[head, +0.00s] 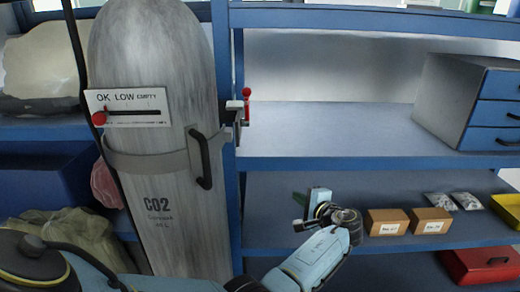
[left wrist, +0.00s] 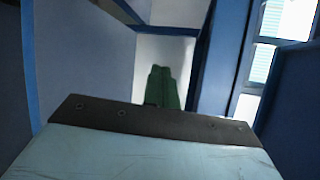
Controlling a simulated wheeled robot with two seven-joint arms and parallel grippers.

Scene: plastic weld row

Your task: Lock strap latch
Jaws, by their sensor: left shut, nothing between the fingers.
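A tall grey CO2 cylinder (head: 165,225) stands upright at the left of the head view. A grey strap (head: 140,165) runs around it, with a dark handle (head: 201,160) on the strap's front. The latch (head: 236,112), with a red knob and lever (head: 247,105), sits at the cylinder's right edge by the blue post. I cannot tell the latch's exact position. My left gripper (head: 303,200) is to the right of and below the latch, apart from it, shut and empty. Its green fingers show together in the left wrist view (left wrist: 162,88). My right gripper is out of view.
Blue shelves (head: 330,158) fill the right side. Two small cardboard boxes (head: 387,222) stand close to the right of my left wrist. A drawer cabinet (head: 470,105) is on the upper shelf, a red case (head: 478,265) below. The upper shelf's middle is clear.

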